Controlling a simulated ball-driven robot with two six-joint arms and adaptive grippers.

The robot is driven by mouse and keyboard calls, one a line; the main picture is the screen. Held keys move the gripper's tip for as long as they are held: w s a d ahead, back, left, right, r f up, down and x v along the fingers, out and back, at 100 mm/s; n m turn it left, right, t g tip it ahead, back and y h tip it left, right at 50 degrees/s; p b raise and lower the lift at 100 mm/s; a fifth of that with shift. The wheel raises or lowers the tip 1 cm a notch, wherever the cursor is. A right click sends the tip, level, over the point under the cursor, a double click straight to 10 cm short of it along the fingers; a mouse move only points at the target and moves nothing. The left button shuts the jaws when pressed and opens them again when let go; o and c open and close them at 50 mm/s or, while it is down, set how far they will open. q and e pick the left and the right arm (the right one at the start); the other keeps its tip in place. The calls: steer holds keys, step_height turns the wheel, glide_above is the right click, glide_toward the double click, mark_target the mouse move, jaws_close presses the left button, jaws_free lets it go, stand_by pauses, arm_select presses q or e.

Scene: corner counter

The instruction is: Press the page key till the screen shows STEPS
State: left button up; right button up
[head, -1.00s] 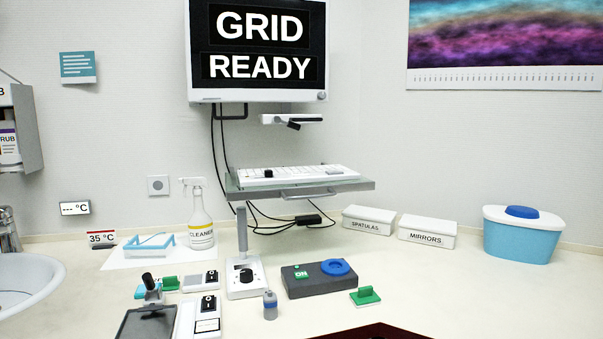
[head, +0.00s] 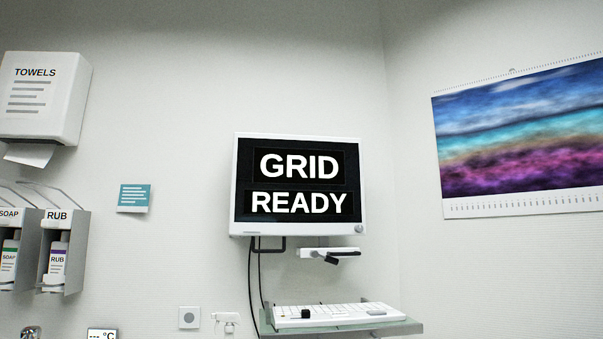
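The screen (head: 298,187) hangs on the wall in the middle of the head view and reads GRID over READY in white on black. A white keyboard (head: 340,313) lies on a shelf (head: 412,327) below it, with a small black piece on its left part. I cannot tell which key is the page key. Neither of my grippers is in the view.
A small bracket (head: 328,252) sticks out under the screen, and cables hang at its left. A towel dispenser (head: 42,97) and the soap and rub dispensers (head: 58,250) are on the left wall. A calendar (head: 520,140) hangs at right. The counter is out of view.

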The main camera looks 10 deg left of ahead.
stand_by(0.4)
jaws_close()
stand_by(1.3)
